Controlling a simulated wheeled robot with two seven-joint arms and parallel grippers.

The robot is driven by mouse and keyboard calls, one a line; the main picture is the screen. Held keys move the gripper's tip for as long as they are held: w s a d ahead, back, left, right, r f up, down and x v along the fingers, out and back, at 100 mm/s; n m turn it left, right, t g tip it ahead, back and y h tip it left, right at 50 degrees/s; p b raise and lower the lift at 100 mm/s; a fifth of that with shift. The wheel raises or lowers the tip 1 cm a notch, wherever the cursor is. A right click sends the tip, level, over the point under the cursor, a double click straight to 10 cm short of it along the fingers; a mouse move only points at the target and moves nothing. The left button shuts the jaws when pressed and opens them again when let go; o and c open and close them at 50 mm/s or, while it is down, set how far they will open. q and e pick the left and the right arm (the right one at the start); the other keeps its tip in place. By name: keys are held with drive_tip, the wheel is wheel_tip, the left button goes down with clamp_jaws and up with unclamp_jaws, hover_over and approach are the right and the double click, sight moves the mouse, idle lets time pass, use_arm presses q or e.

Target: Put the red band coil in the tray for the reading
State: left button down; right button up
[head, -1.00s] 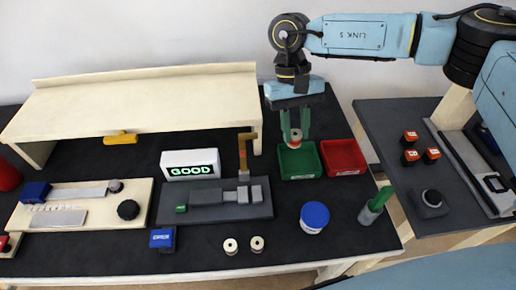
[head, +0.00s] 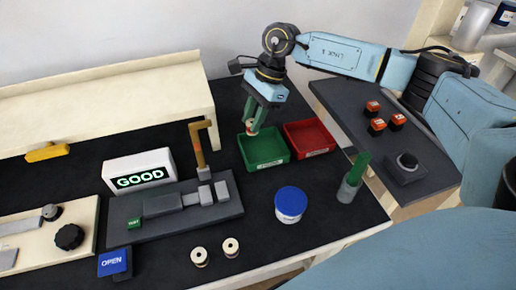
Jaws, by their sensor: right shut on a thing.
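My right gripper (head: 254,121) points down at the back edge of the green tray (head: 264,166). It is shut on a small coil with a red band (head: 250,124), held between the green fingertips. The coil shows above the tray's back part; its exact height over the floor of the tray is hard to tell. The red tray (head: 311,152) stands just right of the green one and looks empty.
Two pale coils (head: 231,247) stand near the front edge. A grey fixture (head: 170,208) with an orange-brown upright (head: 197,146) lies left. A shelf (head: 110,100) spans the back left.

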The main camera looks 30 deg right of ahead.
wheel_tip(320, 180, down, 4)
drive_tip(key=shift+r, duration=0.1)
wheel_tip(320, 180, down, 4)
drive_tip(key=shift+r+b, duration=0.1)
drive_tip(key=shift+b, duration=0.3)
drive_tip(key=shift+f, duration=0.5)
use_arm(q)
drive_tip(key=shift+w+a+f, duration=0.2)
drive_tip(key=shift+a+f, duration=0.15)
drive_tip(key=shift+a, duration=0.4)
drive_tip(key=shift+d+f, duration=0.1)
